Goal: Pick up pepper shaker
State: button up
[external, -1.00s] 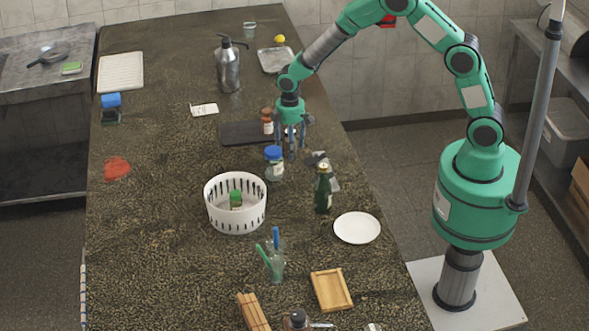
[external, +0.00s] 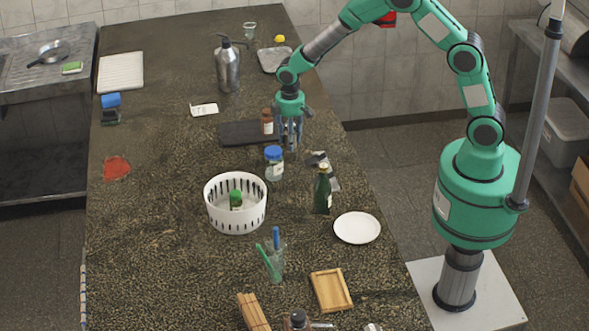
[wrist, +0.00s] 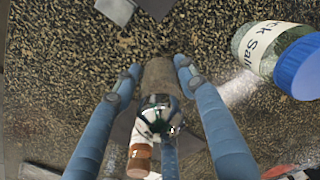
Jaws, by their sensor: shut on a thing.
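The pepper shaker (wrist: 160,80) shows in the wrist view as a small grey-brown body with a shiny metal cap. In the external view my gripper (external: 290,143) points down at the right side of the counter, beside the black board. Its fingers mostly hide the shaker there. I cannot tell whether the shaker's base touches the counter.
A blue-capped salt jar (external: 274,164) stands close in front of my gripper. A brown bottle (external: 267,122) is close on its left, by the black board (external: 237,134). A green bottle (external: 322,190) and a white basket (external: 235,217) stand nearer the camera.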

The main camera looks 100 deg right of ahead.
jog(key=shift+r+p, duration=0.35)
jog(key=shift+r, duration=3.25)
